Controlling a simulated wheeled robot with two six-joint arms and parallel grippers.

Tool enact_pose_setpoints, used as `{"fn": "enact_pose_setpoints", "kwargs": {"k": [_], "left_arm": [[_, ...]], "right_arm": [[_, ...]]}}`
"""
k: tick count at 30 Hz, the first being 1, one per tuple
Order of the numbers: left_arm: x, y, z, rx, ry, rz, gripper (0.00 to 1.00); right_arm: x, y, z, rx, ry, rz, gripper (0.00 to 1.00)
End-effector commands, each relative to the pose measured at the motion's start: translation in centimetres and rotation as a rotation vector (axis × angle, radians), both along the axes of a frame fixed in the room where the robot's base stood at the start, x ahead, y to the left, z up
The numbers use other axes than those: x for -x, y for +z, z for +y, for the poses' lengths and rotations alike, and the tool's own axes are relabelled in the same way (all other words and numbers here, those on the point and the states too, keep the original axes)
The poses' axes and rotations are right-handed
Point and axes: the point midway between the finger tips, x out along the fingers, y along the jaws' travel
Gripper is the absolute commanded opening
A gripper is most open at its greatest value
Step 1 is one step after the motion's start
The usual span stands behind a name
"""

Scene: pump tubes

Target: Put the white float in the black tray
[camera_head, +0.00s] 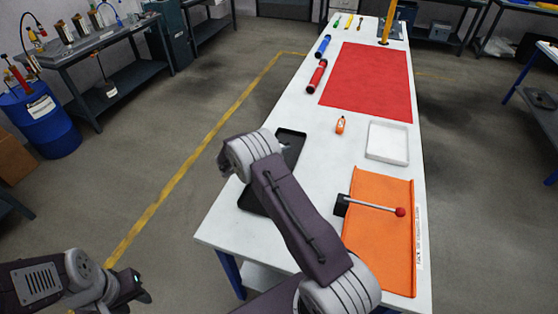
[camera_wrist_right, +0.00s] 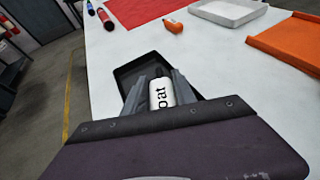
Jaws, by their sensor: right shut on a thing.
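The white float (camera_wrist_right: 161,94), with black lettering ending in "oat", stands between the two grey fingers of my right gripper (camera_wrist_right: 160,88), which is shut on it. The black tray (camera_head: 291,138) lies on the white table, partly hidden behind my right arm in the head view. In the right wrist view the tray (camera_wrist_right: 126,74) shows behind and around the held float; I cannot tell whether the float touches it. The float is hidden in the head view. My left gripper (camera_head: 138,287) is at the lower left, off the table; its finger opening is unclear.
On the white table (camera_head: 330,150) lie an orange bottle (camera_head: 340,125), a white tray (camera_head: 387,142), an orange tray (camera_head: 385,250) with a red-knobbed lever (camera_head: 375,206), a red mat (camera_head: 370,80), and red (camera_head: 317,76) and blue (camera_head: 323,46) tubes.

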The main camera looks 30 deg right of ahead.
Motion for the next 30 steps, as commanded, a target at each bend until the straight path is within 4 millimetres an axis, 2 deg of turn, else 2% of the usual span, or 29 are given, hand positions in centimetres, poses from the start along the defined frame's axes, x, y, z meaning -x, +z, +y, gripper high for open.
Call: {"fn": "enact_pose_setpoints", "kwargs": {"k": [3,8,15,26,27,29,30], "left_arm": [[0.0,0.3,0.0,0.0,0.0,0.0,0.36],[0.0,0.2,0.0,0.0,0.0,0.0,0.36],[0.0,0.2,0.0,0.0,0.0,0.0,0.36],[0.0,-0.2,0.0,0.0,0.0,0.0,0.36],[0.0,-0.1,0.0,0.0,0.0,0.0,0.36],[0.0,-0.1,0.0,0.0,0.0,0.0,0.36],[0.0,-0.1,0.0,0.0,0.0,0.0,0.36]], "right_arm": [[1.2,-0.9,1.0,0.0,0.002,0.001,0.0],[1.6,-1.4,1.2,0.0,0.0,-0.001,0.0],[1.6,-5.1,1.2,0.001,-0.001,0.002,0.0],[1.5,-5.7,1.2,0.0,-0.002,-0.001,0.0],[1.5,-5.5,1.2,-0.001,-0.001,-0.002,0.41],[1.5,-5.5,1.2,0.0,-0.001,-0.001,0.54],[1.5,-5.5,1.2,0.0,-0.001,-0.001,0.54]]}}
